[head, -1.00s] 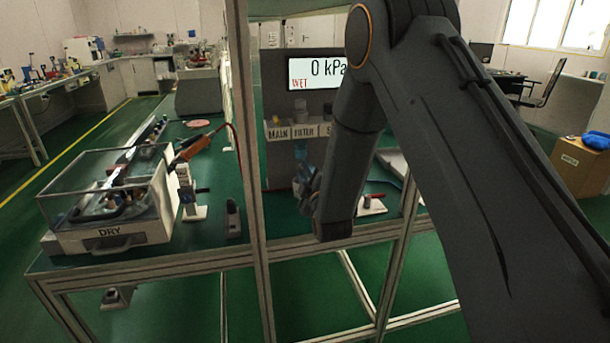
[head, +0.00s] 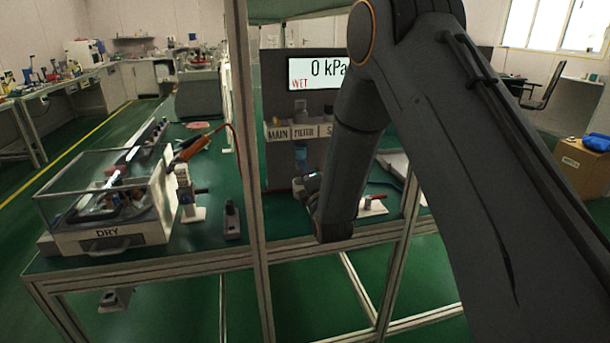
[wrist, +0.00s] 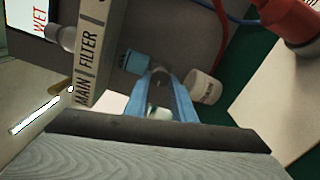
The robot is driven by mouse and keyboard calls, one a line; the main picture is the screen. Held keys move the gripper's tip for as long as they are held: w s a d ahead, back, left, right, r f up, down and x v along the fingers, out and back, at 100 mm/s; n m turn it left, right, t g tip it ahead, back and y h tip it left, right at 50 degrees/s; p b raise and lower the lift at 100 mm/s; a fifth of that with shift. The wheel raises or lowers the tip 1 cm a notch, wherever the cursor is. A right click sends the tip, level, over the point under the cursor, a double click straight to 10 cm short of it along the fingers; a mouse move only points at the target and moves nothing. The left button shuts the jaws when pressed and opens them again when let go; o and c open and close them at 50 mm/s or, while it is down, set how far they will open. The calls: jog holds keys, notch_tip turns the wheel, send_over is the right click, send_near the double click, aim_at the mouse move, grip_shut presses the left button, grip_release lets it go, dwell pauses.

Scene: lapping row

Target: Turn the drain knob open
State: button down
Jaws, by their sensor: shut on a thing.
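My gripper (wrist: 160,88) shows in the wrist view with two light-blue fingers shut on a small rounded thing between the tips. It looks like the drain knob (wrist: 157,73), mostly hidden by the fingers; I cannot read how far it is turned. A light-blue piece (wrist: 133,62) hangs under the shelf labelled MAIN and FILTER, just beside the fingertips. A white cylinder with dark lettering (wrist: 204,88) is on the other side. In the head view my gripper (head: 308,182) is below the blue piece (head: 301,152), partly hidden by my arm.
The display (head: 318,73) reads 0 kPa and WET. The labelled shelf (head: 297,131) is above my gripper. A frame post (head: 246,150) stands to the left. The clear-lidded DRY box (head: 108,236) is further left. A red part (wrist: 288,18) is at the wrist view's upper right.

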jog(key=shift+f, duration=0.1)
dwell(0.3)
jog(key=c, duration=1.5)
grip_release()
jog(key=shift+s, duration=0.1)
jog(key=v, duration=0.7)
jog(key=shift+s+d+b, duration=0.1)
jog(key=shift+s+b, duration=0.25)
jog(key=shift+b, duration=0.05)
jog(key=shift+d, duration=0.1)
